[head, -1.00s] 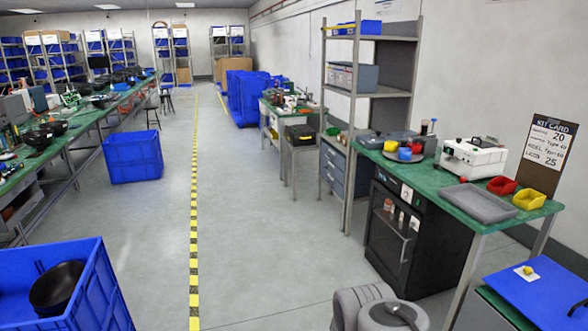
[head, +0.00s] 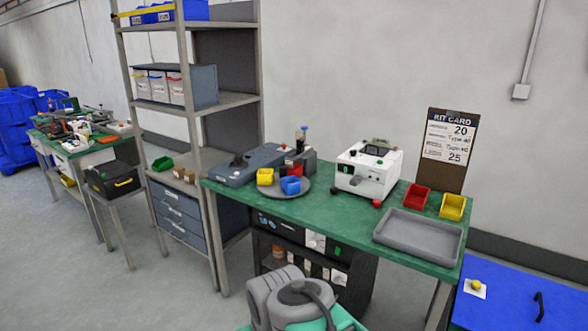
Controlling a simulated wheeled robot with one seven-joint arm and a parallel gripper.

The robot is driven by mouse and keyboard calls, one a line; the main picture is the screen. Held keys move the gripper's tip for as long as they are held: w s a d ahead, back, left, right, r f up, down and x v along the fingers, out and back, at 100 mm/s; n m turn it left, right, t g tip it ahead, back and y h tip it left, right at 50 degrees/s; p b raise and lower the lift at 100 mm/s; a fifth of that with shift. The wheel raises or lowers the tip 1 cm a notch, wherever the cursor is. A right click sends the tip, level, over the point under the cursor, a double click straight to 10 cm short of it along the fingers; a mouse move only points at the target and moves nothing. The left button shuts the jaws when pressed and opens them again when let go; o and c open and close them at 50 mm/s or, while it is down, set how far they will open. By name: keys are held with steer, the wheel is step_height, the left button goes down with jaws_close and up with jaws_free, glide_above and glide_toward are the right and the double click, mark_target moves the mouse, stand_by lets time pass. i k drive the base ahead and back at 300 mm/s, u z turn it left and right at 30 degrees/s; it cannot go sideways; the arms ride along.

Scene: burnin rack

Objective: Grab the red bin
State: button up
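A small open red bin (head: 420,201) sits on the green bench top (head: 335,222) at the right, in front of the kit card and left of a yellow bin (head: 453,207). Another small red thing (head: 294,169) shows at the round grey tray, partly hidden behind a blue bin (head: 290,185); a yellow bin (head: 265,177) is beside it. My gripper is not in view. A grey rounded part at the bottom centre appears to be part of my arm, below the bench front.
A grey tray (head: 418,238) lies at the bench's front right. A white machine (head: 367,170) stands left of the red bin, and the kit card (head: 447,150) behind it. A blue-topped surface (head: 520,297) is at lower right. Open floor (head: 80,265) lies at left.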

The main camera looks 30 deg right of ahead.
mark_target(416, 197)
steer(key=z, duration=0.55)
steer(key=i, duration=1.4)
steer(key=z, duration=0.6)
steer(key=i, duration=0.5)
steer(key=u, duration=0.05)
